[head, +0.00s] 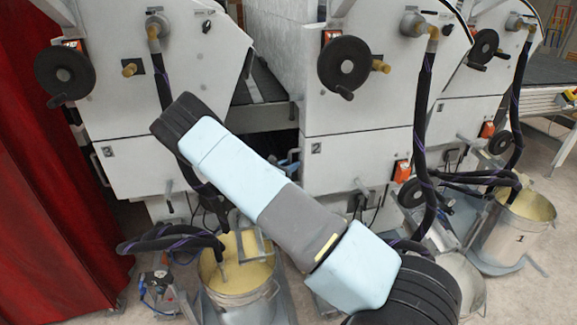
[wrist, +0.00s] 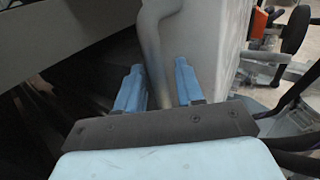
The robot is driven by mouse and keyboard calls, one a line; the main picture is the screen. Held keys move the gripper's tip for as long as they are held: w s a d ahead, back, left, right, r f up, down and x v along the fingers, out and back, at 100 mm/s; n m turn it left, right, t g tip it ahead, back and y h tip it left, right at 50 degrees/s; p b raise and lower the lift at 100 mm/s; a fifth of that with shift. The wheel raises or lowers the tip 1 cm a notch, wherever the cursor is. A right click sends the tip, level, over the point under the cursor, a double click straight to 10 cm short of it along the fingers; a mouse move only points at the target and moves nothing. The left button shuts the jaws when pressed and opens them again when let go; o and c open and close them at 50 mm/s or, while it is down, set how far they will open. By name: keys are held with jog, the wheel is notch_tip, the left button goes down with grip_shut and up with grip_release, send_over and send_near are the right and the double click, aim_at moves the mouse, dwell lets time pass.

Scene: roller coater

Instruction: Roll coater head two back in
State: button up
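Coater head two (head: 345,165) is the white cabinet marked "2" in the middle of the head view, with a black handwheel (head: 343,67) on its face. My gripper (wrist: 160,90) has two blue fingers set apart in the wrist view. A bent grey bar (wrist: 158,45) on the white side panel (wrist: 212,45) runs down between them. The fingers look open around the bar, with no clear grip on it; its lower end is hidden by the gripper body. In the head view, blue fingertips (head: 288,162) show small at the left side of head two, partly behind my arm.
Head three (head: 140,160) stands to the left, with a dark gap between it and head two. A bucket of yellow liquid (head: 240,275) is below my arm; another bucket marked "1" (head: 515,235) stands right. Black hoses (head: 425,130) hang in front. A red curtain (head: 45,200) borders the left.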

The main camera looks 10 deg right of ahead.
jog(key=shift+c, duration=0.5)
grip_shut()
